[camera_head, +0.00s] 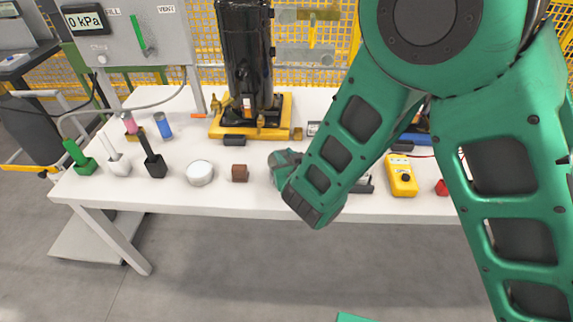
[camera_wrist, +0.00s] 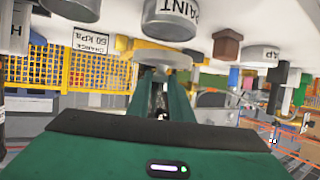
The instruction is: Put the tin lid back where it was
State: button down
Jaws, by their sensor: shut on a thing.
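In the wrist view my gripper (camera_wrist: 160,88) is shut on the tin lid (camera_wrist: 164,57), a round grey disc at the fingertips. A grey cylindrical tin marked PAINT (camera_wrist: 170,22) is just beyond the lid in that view, at the top edge. The lid and tin look close together; I cannot tell whether they touch. In the head view my green arm covers most of this spot, and the lid and fingertips cannot be made out there.
A brown block (camera_head: 240,173) and a white round tin (camera_head: 199,173) stand on the white table (camera_head: 215,200) left of my arm. A yellow handheld box (camera_head: 401,175) lies to its right. A black pump on a yellow base (camera_head: 222,130) stands behind.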

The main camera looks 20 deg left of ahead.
jog(key=shift+f, duration=1.7)
jog(key=c, duration=1.6)
grip_release()
jog(key=shift+f, duration=0.1)
